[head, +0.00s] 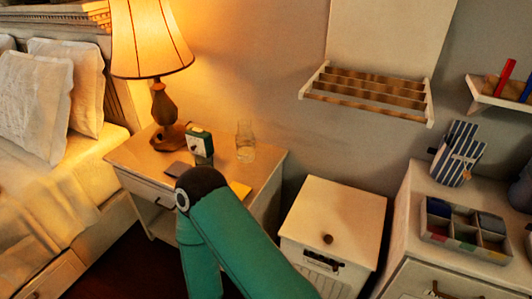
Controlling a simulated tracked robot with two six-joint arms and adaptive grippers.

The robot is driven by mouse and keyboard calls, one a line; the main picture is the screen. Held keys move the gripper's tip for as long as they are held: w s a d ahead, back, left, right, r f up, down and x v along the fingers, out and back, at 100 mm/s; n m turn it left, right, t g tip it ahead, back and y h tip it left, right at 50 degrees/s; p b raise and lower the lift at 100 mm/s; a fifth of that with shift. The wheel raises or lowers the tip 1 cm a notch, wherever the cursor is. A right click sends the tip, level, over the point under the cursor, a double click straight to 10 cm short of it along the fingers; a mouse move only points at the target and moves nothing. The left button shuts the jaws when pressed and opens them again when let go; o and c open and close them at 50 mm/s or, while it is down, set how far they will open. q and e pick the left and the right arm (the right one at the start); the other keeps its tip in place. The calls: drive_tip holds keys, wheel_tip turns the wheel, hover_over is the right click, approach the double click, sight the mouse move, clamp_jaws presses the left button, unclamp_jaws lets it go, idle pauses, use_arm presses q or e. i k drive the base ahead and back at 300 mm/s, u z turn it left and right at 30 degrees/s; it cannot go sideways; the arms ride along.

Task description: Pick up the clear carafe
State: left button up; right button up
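The clear carafe (245,143) stands upright on the right back part of the wooden nightstand (138,150), near the wall. It is see-through and faint against the wall. Nothing touches it that I can see. A green arm link of mine rises in front of the nightstand and bends at a dark joint, below and left of the carafe in the picture. Neither of my grippers shows, so whether they are open or shut is hidden.
A lit lamp (152,40) and a small green and cream object (200,146) stand left of the carafe. A yellow item (240,189) lies near the nightstand's front. A white cabinet (333,215) stands right, the bed (50,190) left. A slatted wall rack (368,94) hangs above right.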

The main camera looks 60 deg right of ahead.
sight(245, 139)
drive_tip(key=z, duration=0.5)
drive_tip(key=k, duration=0.15)
drive_tip(key=z, duration=0.65)
drive_tip(key=i, duration=0.5)
drive_tip(key=z, duration=1.05)
drive_tip(key=k, duration=0.8)
drive_tip(key=z, duration=0.1)
drive_tip(key=i, duration=0.85)
drive_tip(key=u, duration=0.05)
